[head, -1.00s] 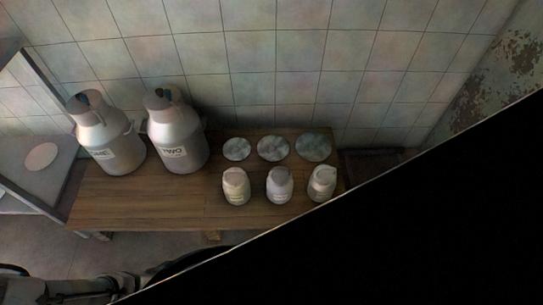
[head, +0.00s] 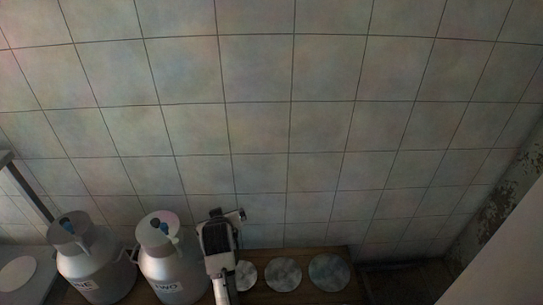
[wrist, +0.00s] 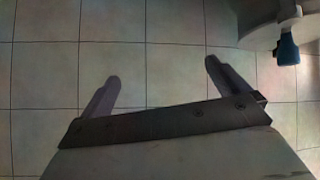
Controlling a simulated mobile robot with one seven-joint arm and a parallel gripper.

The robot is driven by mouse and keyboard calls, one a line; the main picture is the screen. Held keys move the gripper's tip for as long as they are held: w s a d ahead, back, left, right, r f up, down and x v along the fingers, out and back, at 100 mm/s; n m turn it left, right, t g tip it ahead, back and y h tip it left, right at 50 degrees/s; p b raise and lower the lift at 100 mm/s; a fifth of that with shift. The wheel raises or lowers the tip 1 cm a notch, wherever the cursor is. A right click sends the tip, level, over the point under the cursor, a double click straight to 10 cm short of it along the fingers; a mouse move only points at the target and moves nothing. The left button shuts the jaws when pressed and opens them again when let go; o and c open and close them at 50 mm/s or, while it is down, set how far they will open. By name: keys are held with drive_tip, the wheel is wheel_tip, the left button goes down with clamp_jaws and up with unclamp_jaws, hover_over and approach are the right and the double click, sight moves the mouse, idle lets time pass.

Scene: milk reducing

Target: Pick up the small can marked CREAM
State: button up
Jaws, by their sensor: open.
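The small cans, including the one marked CREAM, do not show in either current view; the head view cuts off above the front of the table. My gripper (head: 228,213) is raised in front of the tiled wall, just right of the large can marked TWO (head: 172,262). In the wrist view my gripper (wrist: 162,70) has its two fingers wide apart, with only wall tiles between them. It is open and empty.
Another large can (head: 93,265) stands at the left. Several flat round discs lie at the table's back, such as the middle disc (head: 283,274); my arm partly covers the left one. A large can's edge (wrist: 262,22) shows in the wrist view's upper right.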

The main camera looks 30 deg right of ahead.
drive_tip(key=s+d+f+m+g+y, duration=0.1)
drive_tip(key=s+d+f+m+g, duration=0.1)
drive_tip(key=s+f, duration=0.4)
drive_tip(key=s+d+f+m+g+y, duration=0.1)
drive_tip(key=s+d+f+m+g, duration=0.1)
drive_tip(key=s+f, duration=0.4)
drive_tip(key=s+d+f+m+g+y, duration=0.1)
drive_tip(key=s+d+f+g, duration=0.3)
drive_tip(key=s, duration=1)
drive_tip(key=shift+s+d+f+m+g+y, duration=0.1)
drive_tip(key=shift+s+f+m+g+y, duration=0.15)
drive_tip(key=shift+f, duration=0.35)
drive_tip(key=shift+s+f+m+g+y, duration=0.15)
drive_tip(key=shift+f+m+g, duration=0.1)
drive_tip(key=shift+f, duration=0.3)
drive_tip(key=f, duration=0.8)
drive_tip(key=shift+s, duration=0.2)
drive_tip(key=shift+w+d+f+p, duration=0.1)
drive_tip(key=shift+f+p, duration=0.15)
drive_tip(key=shift+f, duration=1.25)
drive_tip(key=shift+w+d+f+p, duration=0.1)
drive_tip(key=shift+f+p, duration=0.1)
drive_tip(key=shift+f, duration=1.25)
drive_tip(key=c, duration=1.7)
drive_tip(key=shift+r, duration=0.1)
drive_tip(key=shift+c, duration=1)
drive_tip(key=shift+r, duration=0.15)
